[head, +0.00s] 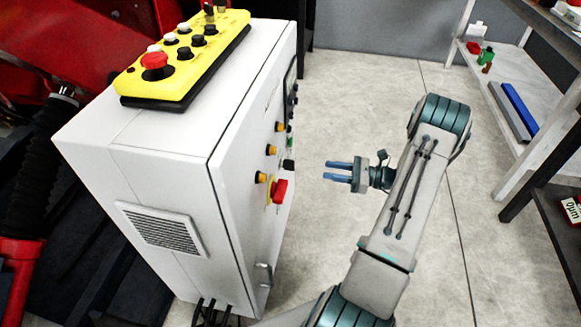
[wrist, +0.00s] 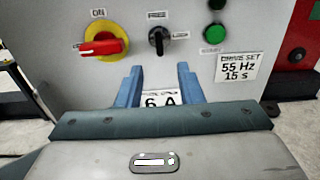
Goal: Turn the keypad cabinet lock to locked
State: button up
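The cabinet lock (wrist: 159,40) is a small black knob on the grey cabinet face in the wrist view. Its grip stands roughly upright, with a label reading FREE above it and a small, blurred label to its right. In the head view a small black knob (head: 289,165) shows on the cabinet's right face. My gripper (head: 326,170) is open and empty, to the right of the cabinet face and apart from it. In the wrist view its two blue fingers (wrist: 159,68) point toward the panel, spread apart just below the knob.
A red rotary handle on a yellow plate (wrist: 103,46), labelled ON, sits left of the knob. A green button (wrist: 215,32) sits right. A yellow control box (head: 185,60) with a red button lies on the cabinet (head: 150,120). Shelves (head: 510,120) stand at right; floor between is clear.

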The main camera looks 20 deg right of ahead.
aim_at(290, 170)
jog(key=b+x, duration=0.1)
jog(key=x, duration=1.2)
jog(key=shift+w+a, duration=0.1)
jog(key=shift+a, duration=0.1)
jog(key=shift+r, duration=0.1)
grip_shut()
